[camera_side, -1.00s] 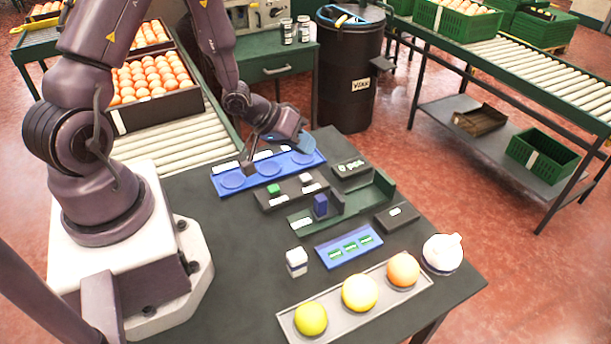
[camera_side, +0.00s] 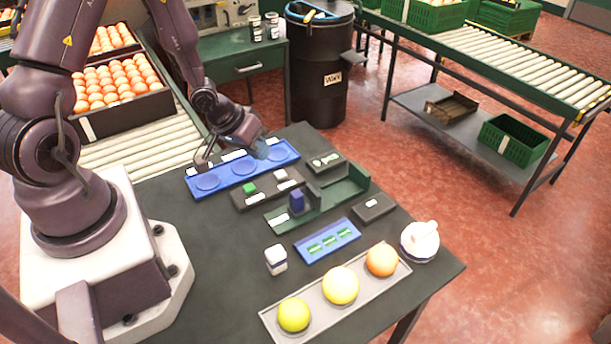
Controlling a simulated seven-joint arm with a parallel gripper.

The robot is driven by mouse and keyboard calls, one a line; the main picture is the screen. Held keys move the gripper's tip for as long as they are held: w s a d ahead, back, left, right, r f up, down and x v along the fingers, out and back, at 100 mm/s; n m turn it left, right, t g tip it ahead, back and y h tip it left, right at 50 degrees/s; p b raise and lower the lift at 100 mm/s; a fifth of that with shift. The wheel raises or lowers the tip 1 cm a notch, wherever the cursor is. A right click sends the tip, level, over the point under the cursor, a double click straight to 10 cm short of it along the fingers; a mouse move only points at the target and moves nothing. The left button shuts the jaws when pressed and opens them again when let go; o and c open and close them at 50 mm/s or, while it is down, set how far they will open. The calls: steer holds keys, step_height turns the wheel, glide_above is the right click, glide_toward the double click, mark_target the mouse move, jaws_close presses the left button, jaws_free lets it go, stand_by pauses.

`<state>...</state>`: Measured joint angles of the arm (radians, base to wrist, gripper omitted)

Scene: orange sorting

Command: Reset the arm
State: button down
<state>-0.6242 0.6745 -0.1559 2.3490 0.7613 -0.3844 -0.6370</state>
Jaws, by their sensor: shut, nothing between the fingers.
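My gripper (camera_side: 236,152) is shut and holds nothing. It hangs at the far edge of the blue tray with three round recesses (camera_side: 206,183); the recesses in view are empty. I cannot tell whether it touches the tray. A grey tray (camera_side: 318,316) at the near edge of the table holds three fruits in a row: a yellow-green one (camera_side: 293,315), a yellow one (camera_side: 340,285) and an orange one (camera_side: 382,260).
The dark table also bears a black tray (camera_side: 265,197) with small blocks, a green fixture (camera_side: 340,192) with a blue block, a small blue tray (camera_side: 327,241), a white block (camera_side: 276,260) and a white round vessel (camera_side: 420,242). The table's left middle is clear.

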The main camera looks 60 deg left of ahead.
steer(key=s+a+r+m+g+y, duration=0.15)
steer(key=s+r+g+y, duration=0.35)
steer(key=r, duration=0.7)
steer(key=s+d+r+m+t+h, duration=0.1)
steer(key=s+d+r+t, duration=0.1)
steer(key=s+d+r, duration=0.2)
steer(key=s+d+r+m+t+h, duration=0.2)
steer(key=s+d+r, duration=0.2)
steer(key=d+r, duration=0.4)
step_height(320, 180, up, 4)
steer(key=shift+r+t+h, duration=0.15)
steer(key=shift+t+h, duration=0.15)
